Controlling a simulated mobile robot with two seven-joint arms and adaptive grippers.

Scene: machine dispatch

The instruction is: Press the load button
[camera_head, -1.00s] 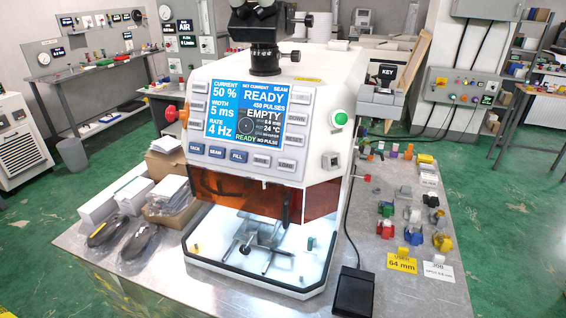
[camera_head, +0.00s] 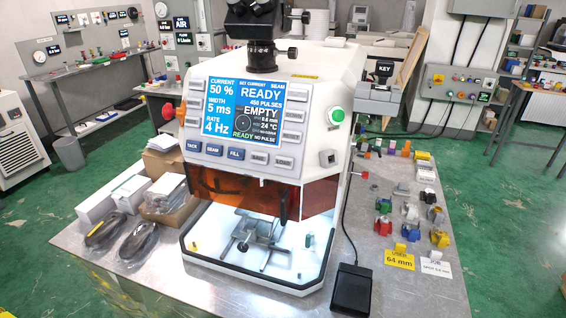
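The white welding machine (camera_head: 315,90) stands on the metal table. Its blue screen (camera_head: 242,108) reads READY and EMPTY, with 50 %, 5 ms and 4 Hz. The load button (camera_head: 283,162) is a pale grey key at the right end of the row below the screen. The similar grey key to its left, the save button (camera_head: 258,158), is hard to read. Three blue keys, TACK, SEAM and FILL, continue the row to the left. Neither of my grippers is in view, and nothing covers the load button.
An orange-tinted shield (camera_head: 245,191) hangs over the lit chamber below the keys. A red knob (camera_head: 168,111) sticks out at the left and a green button (camera_head: 336,114) sits at the right. A black foot pedal (camera_head: 352,289) and several small coloured parts lie on the table's right side.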

